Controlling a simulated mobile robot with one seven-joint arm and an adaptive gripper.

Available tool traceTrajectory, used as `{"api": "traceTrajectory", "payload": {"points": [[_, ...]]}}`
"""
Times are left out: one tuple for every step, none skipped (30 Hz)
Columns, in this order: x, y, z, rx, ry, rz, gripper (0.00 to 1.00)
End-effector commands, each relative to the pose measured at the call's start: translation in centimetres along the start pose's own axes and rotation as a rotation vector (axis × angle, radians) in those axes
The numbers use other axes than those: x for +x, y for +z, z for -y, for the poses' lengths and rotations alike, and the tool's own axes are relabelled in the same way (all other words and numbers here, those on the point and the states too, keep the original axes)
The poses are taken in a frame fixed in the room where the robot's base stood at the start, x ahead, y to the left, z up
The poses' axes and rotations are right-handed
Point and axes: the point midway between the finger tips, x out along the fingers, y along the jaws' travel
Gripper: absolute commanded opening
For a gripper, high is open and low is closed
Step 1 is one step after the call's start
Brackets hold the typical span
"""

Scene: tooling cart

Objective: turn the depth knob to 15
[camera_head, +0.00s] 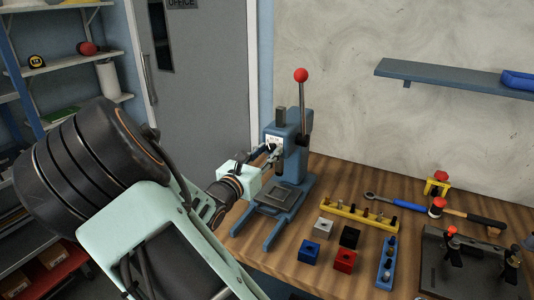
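A blue bench press (291,160) with a red ball-topped lever (301,76) stands on the wooden workbench. A small white dial plate (273,141) with markings too small to read is on the front of its head. My gripper (268,152) reaches in from the left, its dark fingers right at the press head just below the plate. The depth knob cannot be made out; the fingers seem to cover that spot. I cannot tell whether they touch or grip it.
On the workbench (330,184) lie a yellow pin rack (358,217), several coloured blocks such as a red one (344,261), a blue pin rack (387,262), a ratchet (398,205) and a hammer (470,216). A blue wall shelf (440,76) hangs at right.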

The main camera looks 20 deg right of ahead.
Motion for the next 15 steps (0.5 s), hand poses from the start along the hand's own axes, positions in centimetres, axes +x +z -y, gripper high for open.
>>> {"api": "traceTrajectory", "payload": {"points": [[-0.01, 0.0, 0.0, 0.0, 0.0, 0.0, 0.2], [-0.01, 0.0, 0.0, 0.0, 0.0, 0.0, 0.17], [-0.02, 0.0, 0.0, 0.0, 0.0, 0.0, 0.12], [-0.02, 0.0, 0.0, 0.0, 0.0, 0.0, 0.09], [-0.02, 0.0, 0.0, 0.0, 0.0, 0.0, 0.06], [-0.02, 0.0, 0.0, 0.0, 0.0, 0.0, 0.01], [-0.02, 0.0, 0.0, 0.0, 0.0, 0.0, 0.0], [-0.02, 0.0, 0.01, 0.0, 0.0, 0.0, 0.0], [-0.02, -0.01, 0.01, 0.001, 0.0, 0.0, 0.0], [-0.02, -0.02, 0.01, 0.003, 0.0, 0.0, 0.0], [-0.02, -0.03, 0.01, 0.005, 0.0, 0.0, 0.0], [-0.02, -0.06, 0.01, 0.01, 0.0, 0.0, 0.0], [-0.01, -0.08, 0.01, 0.015, 0.0, 0.0, 0.0], [-0.01, -0.11, 0.02, 0.021, -0.001, 0.0, 0.0], [0.0, -0.13, 0.03, 0.033, -0.001, -0.001, 0.0]]}}
